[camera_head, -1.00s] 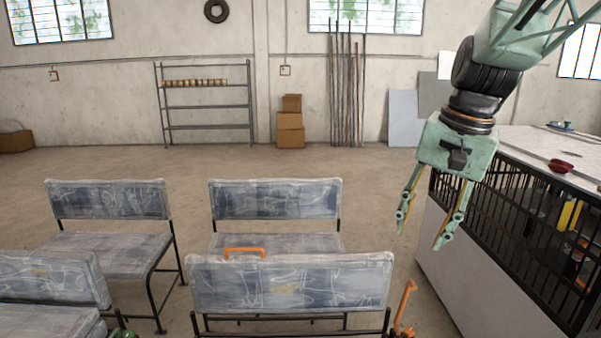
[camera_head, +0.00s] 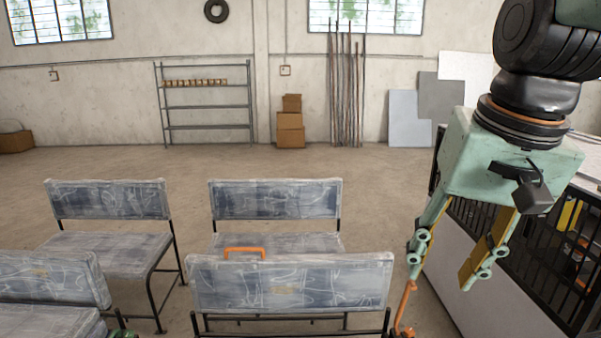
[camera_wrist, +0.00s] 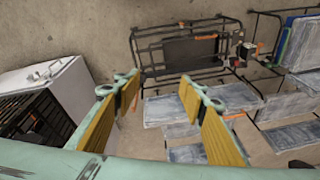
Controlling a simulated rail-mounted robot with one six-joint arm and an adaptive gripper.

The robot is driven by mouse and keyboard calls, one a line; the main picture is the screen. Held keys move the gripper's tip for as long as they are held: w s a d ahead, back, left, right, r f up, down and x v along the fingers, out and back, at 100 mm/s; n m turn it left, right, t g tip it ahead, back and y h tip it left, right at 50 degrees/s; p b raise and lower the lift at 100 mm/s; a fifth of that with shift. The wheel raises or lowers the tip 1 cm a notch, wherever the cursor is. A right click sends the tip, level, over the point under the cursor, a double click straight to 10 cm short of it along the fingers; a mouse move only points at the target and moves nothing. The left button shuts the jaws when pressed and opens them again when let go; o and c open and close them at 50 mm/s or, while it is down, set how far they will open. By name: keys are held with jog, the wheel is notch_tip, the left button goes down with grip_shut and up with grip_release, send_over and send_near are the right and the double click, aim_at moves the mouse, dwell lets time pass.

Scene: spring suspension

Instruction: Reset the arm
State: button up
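My gripper (camera_head: 442,265) is a pale green two-finger hand with yellow pads, at the right of the head view. It hangs pointing down, in front of the barred counter and right of the nearest bench. Its fingers are spread apart, with nothing visible between them. In the wrist view my gripper (camera_wrist: 160,90) is also open and empty, above the floor and the benches.
Worn grey benches (camera_head: 290,285) fill the lower left and middle. An orange handle (camera_head: 244,252) shows behind the front bench. A white-sided counter with black bars (camera_head: 535,255) stands at the right. Open floor (camera_head: 120,163) lies behind the benches. Boxes (camera_head: 290,130) and a shelf (camera_head: 207,107) stand at the back wall.

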jog(key=s+f+n+t, duration=0.1)
jog(key=s+f+n, duration=0.1)
jog(key=s, duration=1.2)
jog(key=shift+s+a+f+n+h, duration=0.2)
jog(key=shift+a+n+h, duration=0.1)
jog(key=shift+a+n, duration=0.2)
jog(key=shift+r, duration=0.1)
jog(key=shift+c, duration=0.9)
jog(key=shift+c, duration=1.8)
